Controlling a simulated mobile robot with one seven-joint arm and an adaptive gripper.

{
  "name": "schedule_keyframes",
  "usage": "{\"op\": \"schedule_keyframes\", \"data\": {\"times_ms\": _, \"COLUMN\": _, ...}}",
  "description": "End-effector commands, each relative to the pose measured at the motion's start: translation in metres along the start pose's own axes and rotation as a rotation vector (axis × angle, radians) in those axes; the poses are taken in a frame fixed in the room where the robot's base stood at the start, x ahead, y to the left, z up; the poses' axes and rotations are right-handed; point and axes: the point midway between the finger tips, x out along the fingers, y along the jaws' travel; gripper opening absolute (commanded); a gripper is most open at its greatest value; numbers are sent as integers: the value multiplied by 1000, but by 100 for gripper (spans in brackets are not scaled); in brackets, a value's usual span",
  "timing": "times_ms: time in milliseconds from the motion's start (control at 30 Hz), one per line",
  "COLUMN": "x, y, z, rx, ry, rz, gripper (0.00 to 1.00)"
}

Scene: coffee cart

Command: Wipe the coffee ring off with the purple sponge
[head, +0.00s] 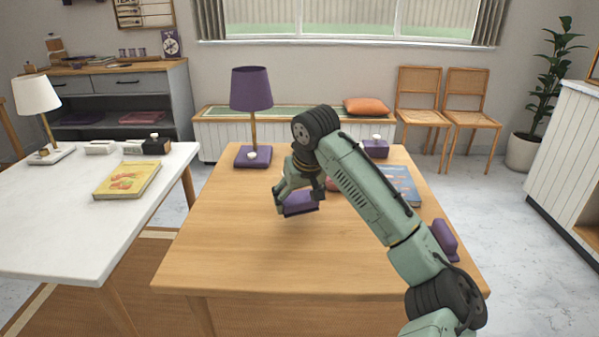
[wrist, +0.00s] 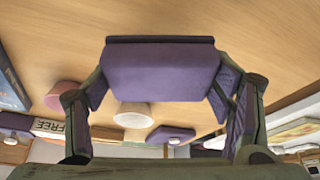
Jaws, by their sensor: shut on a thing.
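My gripper (head: 299,196) is shut on the purple sponge (head: 301,204), over the middle of the wooden table (head: 235,260). In the wrist view the sponge (wrist: 160,68) sits between the two fingers, with a darker strip along one edge. In the head view it looks close above the tabletop; I cannot tell whether it touches. I see no coffee ring in either view; the sponge, gripper and arm hide part of the table.
A purple lamp (head: 251,90) stands at the table's back left. A blue book (head: 402,184), a purple box (head: 376,149) and another purple object (head: 444,240) are on the right. A pink cup (wrist: 66,95) shows in the wrist view. The table's front left is clear.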

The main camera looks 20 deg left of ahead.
Motion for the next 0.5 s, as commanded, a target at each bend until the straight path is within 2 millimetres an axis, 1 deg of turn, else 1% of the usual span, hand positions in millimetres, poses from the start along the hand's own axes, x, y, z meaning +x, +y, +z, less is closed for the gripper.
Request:
{"op": "schedule_keyframes", "data": {"times_ms": 33, "x": -8, "y": 0, "z": -4, "rx": 0, "ry": 0, "rz": -1, "gripper": 48}}
{"op": "schedule_keyframes", "data": {"times_ms": 300, "x": -27, "y": 3, "z": -17, "rx": 1, "ry": 1, "rz": 0, "gripper": 48}}
{"op": "schedule_keyframes", "data": {"times_ms": 500, "x": -34, "y": 5, "z": -23, "rx": 1, "ry": 0, "rz": 0, "gripper": 48}}
